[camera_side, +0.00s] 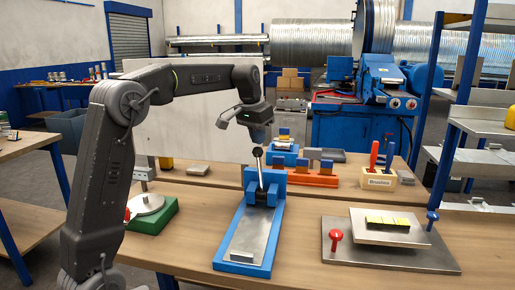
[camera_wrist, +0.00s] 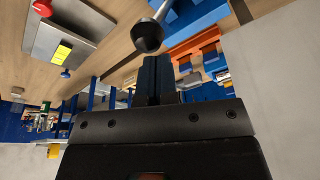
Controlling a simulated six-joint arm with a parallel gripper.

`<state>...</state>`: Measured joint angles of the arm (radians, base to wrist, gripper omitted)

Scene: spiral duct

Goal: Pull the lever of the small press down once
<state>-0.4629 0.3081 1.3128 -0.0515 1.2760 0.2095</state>
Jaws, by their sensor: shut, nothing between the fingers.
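The small press (camera_side: 247,240) has a blue base with a metal plate and stands on the wooden bench, in the middle of the side view. Its lever (camera_side: 260,172) stands nearly upright and ends in a round black knob (camera_side: 257,152). My gripper (camera_side: 261,138) is just above the knob, pointing down. In the wrist view my gripper (camera_wrist: 156,62) has its two dark fingers together with nothing between them. The black knob (camera_wrist: 147,37) appears just beyond the fingertips there, with the metal lever (camera_wrist: 162,10) behind it. Whether the fingers touch the knob is unclear.
Right of the press is a metal plate (camera_side: 340,262) with a red knob and yellow strips. A green-based device (camera_side: 152,218) stands on the left. Behind are an orange rack (camera_side: 314,180) and a wooden tool block (camera_side: 377,180). Bare bench lies between press and plate.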

